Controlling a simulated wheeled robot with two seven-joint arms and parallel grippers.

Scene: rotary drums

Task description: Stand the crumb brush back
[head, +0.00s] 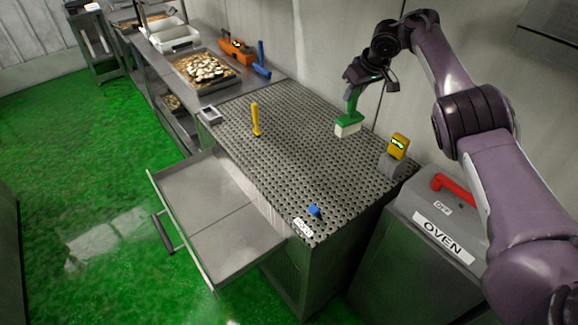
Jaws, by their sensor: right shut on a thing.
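The crumb brush (349,122) has a green handle and a pale block of bristles at its lower end. It is roughly upright at the far right part of the perforated metal table top (290,150). My right gripper (353,92) comes down from above and is shut on the top of the green handle. I cannot tell whether the bristles touch the table or hang just above it. My left gripper is not in view.
A yellow upright handle (255,120), a blue knob (314,210) and a yellow device (398,145) are on the table. A drawer (205,205) is open at the front. The oven box (440,225) with a red handle is at the right. A food tray (205,72) lies behind.

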